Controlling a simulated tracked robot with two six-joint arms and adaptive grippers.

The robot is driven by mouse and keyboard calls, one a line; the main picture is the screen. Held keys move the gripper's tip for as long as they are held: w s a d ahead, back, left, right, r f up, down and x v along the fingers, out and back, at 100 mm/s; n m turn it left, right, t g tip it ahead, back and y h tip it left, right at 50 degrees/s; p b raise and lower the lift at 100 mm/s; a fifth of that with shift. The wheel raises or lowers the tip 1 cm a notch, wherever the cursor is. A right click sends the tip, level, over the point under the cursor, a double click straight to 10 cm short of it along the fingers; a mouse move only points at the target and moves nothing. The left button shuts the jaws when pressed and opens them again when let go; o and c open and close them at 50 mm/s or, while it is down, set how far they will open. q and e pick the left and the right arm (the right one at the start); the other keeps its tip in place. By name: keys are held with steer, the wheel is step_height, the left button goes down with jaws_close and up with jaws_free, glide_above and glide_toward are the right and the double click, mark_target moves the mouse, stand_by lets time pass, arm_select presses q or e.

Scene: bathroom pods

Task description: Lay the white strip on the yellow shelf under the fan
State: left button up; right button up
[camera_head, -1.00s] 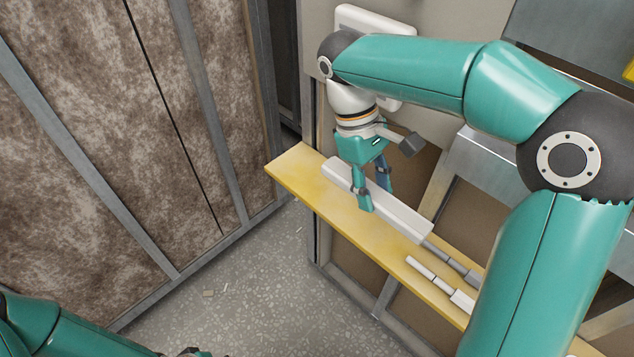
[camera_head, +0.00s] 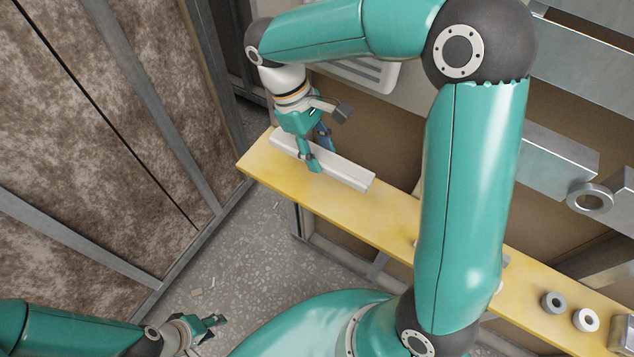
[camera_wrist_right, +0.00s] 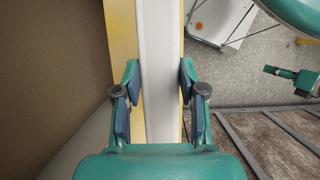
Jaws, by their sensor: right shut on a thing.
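The white strip (camera_head: 350,174) is long and narrow and runs lengthwise along the left end of the yellow shelf (camera_head: 350,215), near its back edge. My right gripper (camera_head: 320,160) is shut across the strip, one finger on each side; the right wrist view also shows the strip (camera_wrist_right: 160,70) between the fingers. I cannot tell whether its underside touches the shelf. The white slotted fan (camera_head: 365,76) is on the wall above, partly hidden by my right arm. My left gripper (camera_head: 212,324) is low at left, away from the shelf; its opening is unclear.
A grey ring (camera_head: 553,302) and a white ring (camera_head: 586,319) sit on the shelf's right part, with a metal block (camera_head: 622,332) beyond. A pipe collar (camera_head: 591,198) juts from the wall. My right arm hides the shelf's middle. A framed panel (camera_head: 90,130) stands at left.

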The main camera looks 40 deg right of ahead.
mark_target(324, 195)
step_height(324, 195, down, 12)
steer(key=shift+s+f, duration=0.1)
steer(key=shift+s, duration=0.05)
stand_by(0.3)
steer(key=shift+f, duration=0.15)
steer(key=o, duration=1.2)
steer(key=shift+c, duration=0.2)
steer(key=v, duration=1.2)
steer(key=shift+r, duration=0.2)
steer(key=shift+f, duration=0.1)
